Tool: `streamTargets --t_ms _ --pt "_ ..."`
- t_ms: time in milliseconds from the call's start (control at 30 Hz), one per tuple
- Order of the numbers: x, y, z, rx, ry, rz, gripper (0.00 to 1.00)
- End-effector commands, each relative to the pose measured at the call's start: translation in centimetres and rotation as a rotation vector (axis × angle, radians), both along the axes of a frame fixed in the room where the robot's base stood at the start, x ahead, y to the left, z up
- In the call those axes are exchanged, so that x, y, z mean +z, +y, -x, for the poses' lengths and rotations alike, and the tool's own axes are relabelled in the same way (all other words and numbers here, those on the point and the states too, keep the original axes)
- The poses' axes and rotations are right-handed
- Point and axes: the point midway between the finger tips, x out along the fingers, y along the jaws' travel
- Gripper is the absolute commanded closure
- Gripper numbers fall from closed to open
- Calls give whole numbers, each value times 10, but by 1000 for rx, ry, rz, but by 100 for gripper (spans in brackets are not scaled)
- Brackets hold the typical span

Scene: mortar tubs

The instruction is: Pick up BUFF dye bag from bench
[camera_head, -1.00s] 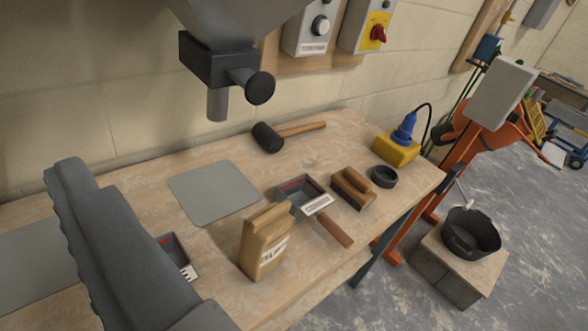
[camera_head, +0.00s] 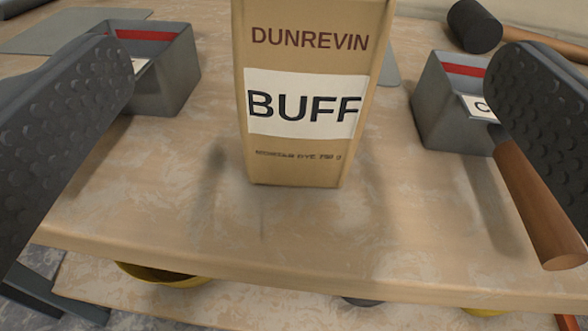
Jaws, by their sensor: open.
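The BUFF dye bag (camera_head: 308,160) stands upright on the bench (camera_head: 220,235), close to its front edge. It is a tan paper bag marked DUNREVIN, with a white BUFF label facing me; its top is cut off by the frame. My gripper (camera_head: 310,95) is open, one dark dimpled finger at the left and one at the right of the picture. The bag shows between the two fingers with clear space on both sides, and neither finger touches it. I cannot tell how far ahead of the fingertips it is.
A grey box with a red stripe (camera_head: 165,75) sits left of the bag, partly behind my left finger. A similar box (camera_head: 450,125) sits right, near a wooden handle (camera_head: 540,205). A black-headed mallet (camera_head: 475,25) lies behind. Yellow tubs (camera_head: 165,277) show below the bench edge.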

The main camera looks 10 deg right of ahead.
Motion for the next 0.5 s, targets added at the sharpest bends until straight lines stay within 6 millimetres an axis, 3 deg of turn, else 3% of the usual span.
streamTargets --t_ms 100,200,500 --pt "-4 1 12 5 -32 -44 0" --pt "-4 2 10 9 -44 -53 0" --pt "-5 -4 -35 11 -46 -52 0"
